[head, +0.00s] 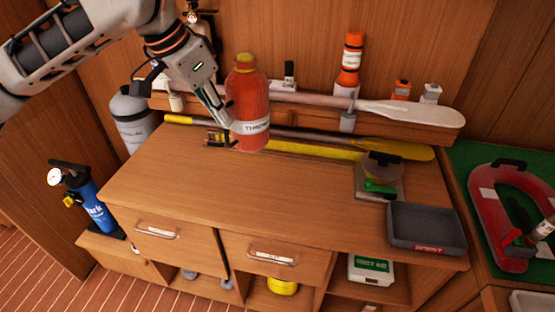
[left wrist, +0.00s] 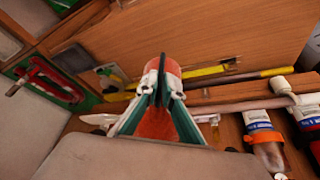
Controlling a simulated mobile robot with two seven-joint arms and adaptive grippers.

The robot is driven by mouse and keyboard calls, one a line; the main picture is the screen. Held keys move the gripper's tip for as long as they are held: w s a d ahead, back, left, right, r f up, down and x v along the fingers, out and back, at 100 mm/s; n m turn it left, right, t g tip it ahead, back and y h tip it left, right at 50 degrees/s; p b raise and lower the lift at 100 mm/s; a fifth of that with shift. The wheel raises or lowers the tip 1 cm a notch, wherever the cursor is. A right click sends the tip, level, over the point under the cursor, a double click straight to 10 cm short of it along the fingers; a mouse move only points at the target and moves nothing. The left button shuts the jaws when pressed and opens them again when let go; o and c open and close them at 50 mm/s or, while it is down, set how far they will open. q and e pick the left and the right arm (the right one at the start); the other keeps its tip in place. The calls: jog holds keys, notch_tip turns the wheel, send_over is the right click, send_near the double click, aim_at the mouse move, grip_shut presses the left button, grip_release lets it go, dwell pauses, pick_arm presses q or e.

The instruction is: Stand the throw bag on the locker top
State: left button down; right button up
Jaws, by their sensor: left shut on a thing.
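The throw bag (head: 250,95) is orange-red, with a white label band near its base and a yellowish top. It is upright in the head view, in front of the back shelf and over the rear of the wooden locker top (head: 210,185). I cannot tell whether its base touches the top. My left gripper (head: 226,120) comes from the left and is shut on the bag's side. The left wrist view shows the bag (left wrist: 155,124) between and behind the fingers (left wrist: 161,85). My right gripper is not in view.
Yellow paddles (head: 400,149) lie along the back, and a pale paddle (head: 415,111) lies on the rear shelf. A grey tray (head: 425,228) and a clear-topped device with a green part (head: 380,185) occupy the right end. The front middle of the top is clear.

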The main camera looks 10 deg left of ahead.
pick_arm(q)
notch_tip(320, 180, down, 20)
jog(key=shift+r, duration=0.15)
dwell(0.5)
jog(key=c, duration=2.2)
grip_release()
jog(key=shift+s+f, duration=0.1)
jog(key=shift+f, duration=0.1)
jog(key=v, duration=1.2)
jog(key=shift+r, duration=0.15)
